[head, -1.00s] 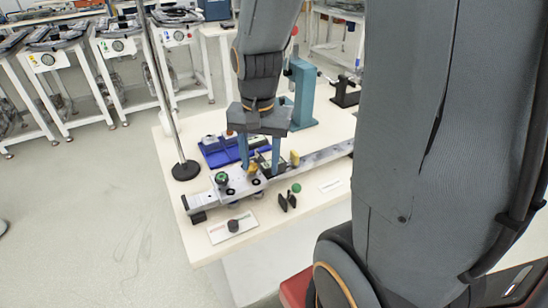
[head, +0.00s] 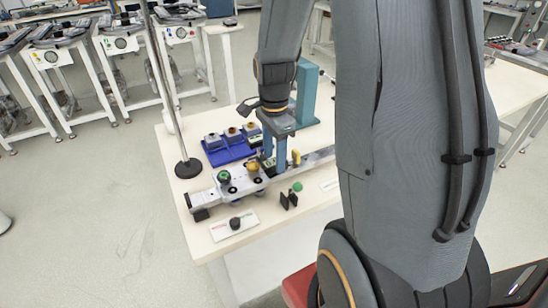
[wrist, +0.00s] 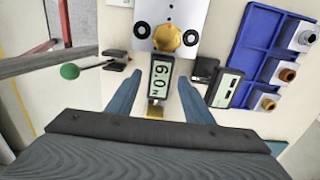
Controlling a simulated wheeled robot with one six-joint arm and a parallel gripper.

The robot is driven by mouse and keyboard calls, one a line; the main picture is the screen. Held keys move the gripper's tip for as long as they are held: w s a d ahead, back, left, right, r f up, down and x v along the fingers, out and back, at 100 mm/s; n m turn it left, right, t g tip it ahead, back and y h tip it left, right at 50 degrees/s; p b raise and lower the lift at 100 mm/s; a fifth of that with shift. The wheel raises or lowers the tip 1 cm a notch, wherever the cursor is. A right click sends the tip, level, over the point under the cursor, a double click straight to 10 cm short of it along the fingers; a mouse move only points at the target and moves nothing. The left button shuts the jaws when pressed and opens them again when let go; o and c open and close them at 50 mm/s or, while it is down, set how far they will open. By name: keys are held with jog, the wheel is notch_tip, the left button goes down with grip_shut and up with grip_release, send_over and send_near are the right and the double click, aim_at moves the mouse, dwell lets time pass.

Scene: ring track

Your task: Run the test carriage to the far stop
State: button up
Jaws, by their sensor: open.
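The test carriage (head: 241,181) is a pale metal plate with a green knob and a brass knob. It sits near the left end of the rail (head: 318,158). In the wrist view the carriage plate (wrist: 178,12) with its brass knob is at the top. My gripper (head: 274,172) is open and points down just right of the carriage. In the wrist view my gripper (wrist: 162,98) has its blue fingers apart, one each side of a small display (wrist: 159,75). I cannot tell whether they touch it. A yellow block (head: 296,157) stands by the rail to the right.
A blue tray (head: 224,148) with several blocks lies behind the rail. A stand with a round black base (head: 188,169) rises at the left. A white panel with a black knob (head: 235,224) and a green-topped lever (head: 297,187) are in front.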

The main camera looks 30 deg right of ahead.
jog(key=shift+f, duration=0.6)
